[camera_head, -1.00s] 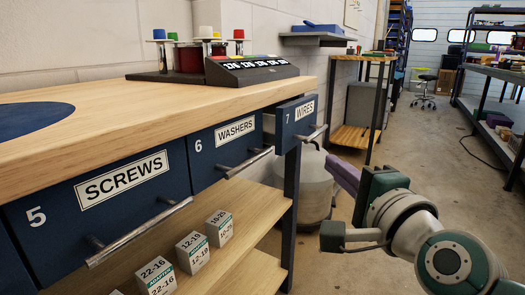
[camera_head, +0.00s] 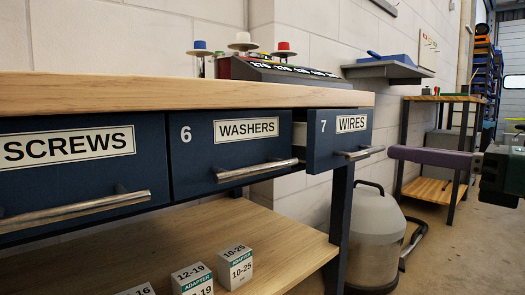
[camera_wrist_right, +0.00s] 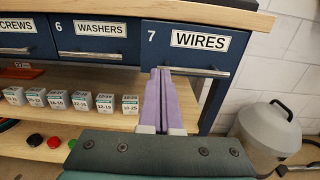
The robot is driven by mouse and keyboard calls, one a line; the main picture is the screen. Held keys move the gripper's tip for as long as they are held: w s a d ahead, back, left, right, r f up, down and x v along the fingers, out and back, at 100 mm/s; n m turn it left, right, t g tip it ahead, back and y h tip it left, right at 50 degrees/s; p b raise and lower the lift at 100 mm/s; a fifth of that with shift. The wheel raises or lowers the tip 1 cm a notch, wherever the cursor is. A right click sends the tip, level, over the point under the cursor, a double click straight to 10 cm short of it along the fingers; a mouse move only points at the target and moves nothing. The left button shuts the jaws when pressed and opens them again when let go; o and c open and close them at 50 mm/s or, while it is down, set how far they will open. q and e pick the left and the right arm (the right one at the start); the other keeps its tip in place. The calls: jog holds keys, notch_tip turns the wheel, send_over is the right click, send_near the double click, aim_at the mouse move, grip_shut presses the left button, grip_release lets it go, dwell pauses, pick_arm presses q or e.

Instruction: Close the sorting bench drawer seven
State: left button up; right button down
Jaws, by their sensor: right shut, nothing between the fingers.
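Drawer seven (camera_head: 338,139), dark blue and labelled WIRES, stands pulled out a little at the right end of the bench (camera_head: 190,92). Its side wall shows behind the front in the head view. Its metal bar handle (camera_head: 360,153) runs along the lower front. My right gripper (camera_head: 396,152) has purple fingers and is just right of the handle in the head view; contact cannot be told. In the right wrist view the shut, empty fingers (camera_wrist_right: 160,75) point at the drawer front (camera_wrist_right: 188,47), overlapping the handle's left part. My left gripper is not in view.
Drawer six (camera_head: 228,147), labelled WASHERS, and the SCREWS drawer (camera_head: 70,165) are shut. Small adapter boxes (camera_head: 238,265) stand on the lower shelf (camera_head: 285,232). A grey canister (camera_head: 375,240) stands on the floor right of the bench leg. Open floor lies further right.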

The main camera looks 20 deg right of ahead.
aim_at(330, 145)
jog(key=b+x, duration=0.2)
jog(key=x, duration=0.6)
jog(key=shift+w, duration=0.3)
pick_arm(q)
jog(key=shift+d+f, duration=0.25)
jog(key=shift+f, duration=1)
pick_arm(e)
jog(key=shift+w+a, duration=0.2)
jog(key=shift+w, duration=0.4)
jog(key=shift+w+r, duration=0.15)
jog(key=shift+w, duration=0.1)
jog(key=p+x, duration=0.2)
jog(key=x, duration=0.2)
jog(key=shift+w+a, duration=0.1)
jog(key=shift+a, duration=0.05)
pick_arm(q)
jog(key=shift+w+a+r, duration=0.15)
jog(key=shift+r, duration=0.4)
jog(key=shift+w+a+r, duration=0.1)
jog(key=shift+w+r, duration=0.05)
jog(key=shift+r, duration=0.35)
pick_arm(e)
jog(key=shift+f, duration=0.35)
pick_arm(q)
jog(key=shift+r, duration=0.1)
